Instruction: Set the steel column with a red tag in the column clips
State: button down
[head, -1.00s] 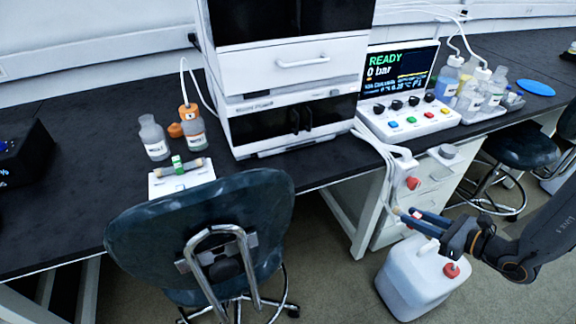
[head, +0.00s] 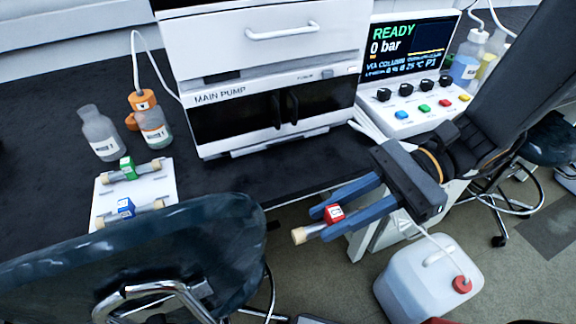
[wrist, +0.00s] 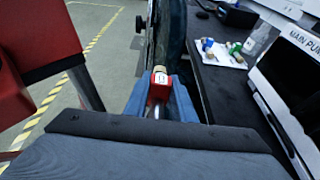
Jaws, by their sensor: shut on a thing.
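The steel column with a red tag (head: 335,214) is held across the blue fingers of my gripper (head: 322,224), its pale end cap sticking out to the left. My gripper is shut on it, in the air before the bench's front edge and above a white jug. In the wrist view the red tag (wrist: 159,85) sits between the fingers; the column's rear part is hidden. The main pump (head: 255,95) has a black recess with two dark upright pieces (head: 284,107); I cannot tell whether these are the column clips. My gripper is in front and right of them, apart.
A white tray (head: 110,198) holds columns with green (head: 127,168) and blue (head: 126,207) tags. Two bottles stand behind it. A dark chair back (head: 190,245) blocks the front left. The white jug (head: 425,280) is on the floor. Bare bench (head: 320,155) lies before the pump.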

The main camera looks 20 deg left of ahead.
jog(key=shift+s+r, duration=0.1)
jog(key=shift+s, duration=0.05)
send_over(285, 175)
notch_tip(285, 175, down, 2)
jog(key=shift+s+n+g, duration=0.1)
jog(key=shift+n+g, duration=0.2)
jog(key=shift+f, duration=2.55)
jog(key=c, duration=1.5)
grip_release()
jog(key=shift+f, duration=0.1)
